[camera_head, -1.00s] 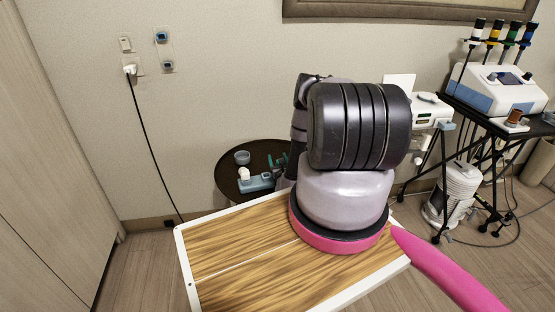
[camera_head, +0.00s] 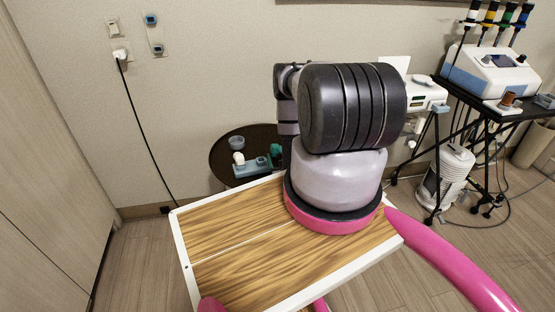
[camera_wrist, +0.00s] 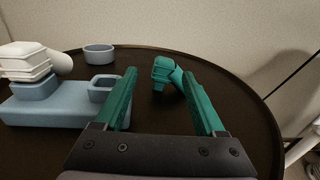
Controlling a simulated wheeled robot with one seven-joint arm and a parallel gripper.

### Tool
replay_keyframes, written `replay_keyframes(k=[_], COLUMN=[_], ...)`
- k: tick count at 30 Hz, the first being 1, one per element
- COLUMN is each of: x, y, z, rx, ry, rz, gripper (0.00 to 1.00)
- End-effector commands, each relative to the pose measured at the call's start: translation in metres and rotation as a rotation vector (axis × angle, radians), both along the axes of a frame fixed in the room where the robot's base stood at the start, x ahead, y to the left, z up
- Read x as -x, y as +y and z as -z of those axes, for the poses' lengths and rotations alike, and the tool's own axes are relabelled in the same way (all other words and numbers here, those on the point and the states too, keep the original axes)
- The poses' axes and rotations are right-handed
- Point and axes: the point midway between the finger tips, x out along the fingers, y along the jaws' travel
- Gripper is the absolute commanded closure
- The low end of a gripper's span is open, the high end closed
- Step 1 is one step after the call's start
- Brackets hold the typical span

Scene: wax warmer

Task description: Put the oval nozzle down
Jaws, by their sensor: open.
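A teal nozzle-like piece (camera_wrist: 163,76), likely the oval nozzle, is on the dark round table in the wrist view. It has a blocky head and a short angled stem. My gripper (camera_wrist: 160,88) is open, with its teal fingers spread on either side of this piece; I cannot tell whether the right finger touches the stem. A blue-grey holder (camera_wrist: 45,112) stands at the left with an empty square socket at its right end. A white nozzle (camera_wrist: 30,62) sits in its left socket. In the head view my arm hides most of the gripper.
The dark round table (camera_head: 222,165) stands against the wall and carries a small grey bowl (camera_wrist: 98,54). A wood-topped surface with a white rim (camera_head: 225,220) is in front. A black stand with devices (camera_head: 490,112) is at the right. The table's right side looks clear.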

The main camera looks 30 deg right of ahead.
Motion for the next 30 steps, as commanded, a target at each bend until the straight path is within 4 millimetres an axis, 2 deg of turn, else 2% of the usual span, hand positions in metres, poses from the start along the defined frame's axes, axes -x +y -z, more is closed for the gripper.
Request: replay_keyframes(k=[8, 11, 14, 17, 18, 20, 21, 23, 24, 26, 27, 30], x=[0.006, -0.005, -0.034, -0.078, -0.094, -0.111, -0.119, -0.125, -0.127, -0.124, -0.119, -0.099], y=[0.002, 0.005, 0.019, 0.048, 0.065, 0.089, 0.106, 0.132, 0.148, 0.173, 0.189, 0.225], z=[0.000, -0.011, -0.044, -0.106, -0.136, -0.180, -0.209, -0.251, -0.278, -0.317, -0.342, -0.399], rx=[-0.001, -0.005, -0.015, -0.027, -0.028, -0.025, -0.019, -0.004, 0.010, 0.040, 0.065, 0.138], ry=[0.001, -0.016, -0.064, -0.143, -0.176, -0.219, -0.243, -0.275, -0.294, -0.317, -0.329, -0.344], rz=[-0.001, -0.028, -0.118, -0.293, -0.377, -0.505, -0.591, -0.717, -0.801, -0.925, -1.006, -1.205], gripper=[0.28, 0.28, 0.28, 0.28, 0.28, 0.28, 0.28, 0.28, 0.28, 0.28, 0.28, 0.28])
